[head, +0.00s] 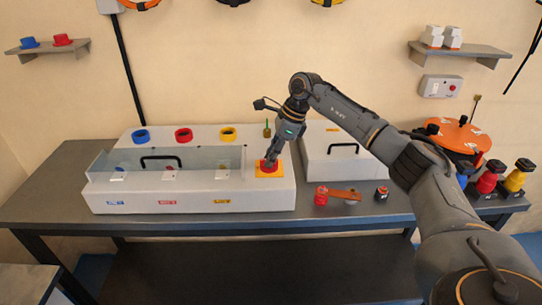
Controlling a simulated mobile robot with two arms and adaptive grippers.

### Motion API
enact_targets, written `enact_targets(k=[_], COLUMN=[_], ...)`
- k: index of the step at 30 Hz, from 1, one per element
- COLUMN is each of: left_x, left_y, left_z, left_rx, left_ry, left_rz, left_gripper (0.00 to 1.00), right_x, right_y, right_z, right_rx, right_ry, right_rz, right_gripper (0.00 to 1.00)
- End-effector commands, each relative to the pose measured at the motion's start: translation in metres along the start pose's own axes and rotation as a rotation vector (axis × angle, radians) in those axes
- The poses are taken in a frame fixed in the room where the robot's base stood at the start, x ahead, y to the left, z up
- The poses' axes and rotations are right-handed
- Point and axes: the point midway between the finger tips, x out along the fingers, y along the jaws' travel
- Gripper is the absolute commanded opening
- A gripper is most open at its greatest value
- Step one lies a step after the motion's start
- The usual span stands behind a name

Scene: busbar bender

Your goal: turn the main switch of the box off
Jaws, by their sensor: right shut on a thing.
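A long white box (130,196) stands on the dark table, with a clear cover on its left part. Its main switch, a red knob on a yellow-orange plate (279,172), sits at the box's right end. My right gripper (270,162) points down at the plate and is shut on the red knob. The gripper's fingers hide much of the knob, so its turned position cannot be told. My left gripper is not in view.
A second white box (335,162) with a black handle stands to the right. Red and dark parts and a copper-coloured strip (344,194) lie in front of it. An orange round stand (458,134) is at the right. The front left of the table is clear.

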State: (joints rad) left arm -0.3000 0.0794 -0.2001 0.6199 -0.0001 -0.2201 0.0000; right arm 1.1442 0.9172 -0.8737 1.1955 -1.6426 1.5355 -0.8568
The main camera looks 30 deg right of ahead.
Motion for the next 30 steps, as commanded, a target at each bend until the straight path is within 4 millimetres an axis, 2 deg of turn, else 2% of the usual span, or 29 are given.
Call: enact_targets(k=[11,12,15,25,30], left_x=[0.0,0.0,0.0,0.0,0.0], left_y=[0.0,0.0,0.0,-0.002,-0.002], left_z=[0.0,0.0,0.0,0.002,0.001], left_rx=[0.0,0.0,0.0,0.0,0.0], left_ry=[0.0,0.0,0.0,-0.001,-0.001], left_rz=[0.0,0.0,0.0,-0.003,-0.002], left_gripper=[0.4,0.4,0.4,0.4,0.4], right_x=[-0.002,-0.002,-0.002,-0.003,-0.023], right_y=[-0.001,-0.001,-0.001,-0.001,-0.001], right_z=[0.001,0.001,0.001,0.0,0.001], right_rx=[-0.006,-0.006,-0.005,-0.004,-0.005], right_ry=[-0.002,-0.002,-0.002,-0.001,-0.002], right_rz=[-0.004,-0.004,-0.003,-0.001,-0.004], right_gripper=[0.0,0.17,0.36,0.36,0.36])
